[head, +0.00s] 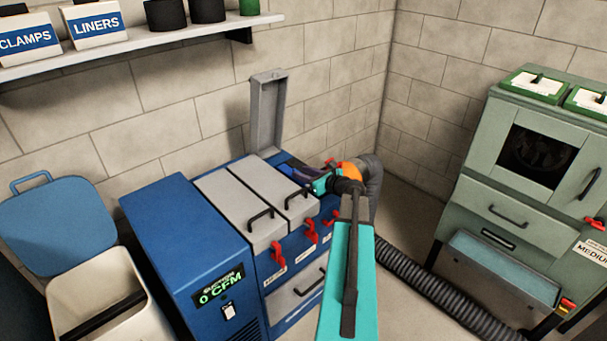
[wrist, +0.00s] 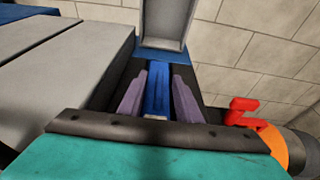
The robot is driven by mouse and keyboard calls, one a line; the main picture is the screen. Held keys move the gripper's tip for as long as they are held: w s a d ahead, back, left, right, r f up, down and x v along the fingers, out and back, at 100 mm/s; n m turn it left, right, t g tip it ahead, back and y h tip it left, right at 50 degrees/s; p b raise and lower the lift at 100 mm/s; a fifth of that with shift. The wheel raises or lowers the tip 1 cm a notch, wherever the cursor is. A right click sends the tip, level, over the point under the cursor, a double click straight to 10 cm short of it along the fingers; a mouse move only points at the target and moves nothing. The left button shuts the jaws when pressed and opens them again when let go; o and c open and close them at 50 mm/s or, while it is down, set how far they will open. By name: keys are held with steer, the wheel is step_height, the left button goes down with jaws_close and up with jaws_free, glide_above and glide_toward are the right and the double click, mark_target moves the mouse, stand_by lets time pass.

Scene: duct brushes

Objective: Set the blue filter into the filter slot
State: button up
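The blue filter (wrist: 158,88) shows in the wrist view as a narrow blue piece between the two purple-grey fingers of my gripper (wrist: 158,100). The fingers lie close against both its sides, and it looks gripped. It is at the dark filter slot (wrist: 209,84), below the raised grey lid (wrist: 168,22). How deep it sits is hidden. In the head view my gripper (head: 302,174) is at the right-hand bay of the blue suction unit (head: 180,245), under the upright lid (head: 266,110). My teal wrist hides part of the bay.
Two shut grey lids (head: 245,205) with black handles lie left of the slot. Red latches (head: 311,231) line the unit's front. A grey hose (head: 430,285) runs along the floor to a green cabinet (head: 520,190). A bin (head: 95,290) stands left, a shelf (head: 150,38) above.

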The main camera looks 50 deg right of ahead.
steer(key=b+v, duration=0.1)
steer(key=v, duration=1.2)
steer(key=shift+s+a+r, duration=0.1)
steer(key=shift+s, duration=0.2)
steer(key=shift+r, duration=0.1)
steer(key=shift+r+p, duration=1.85)
steer(key=shift+r, duration=0.6)
steer(key=shift+f, duration=0.1)
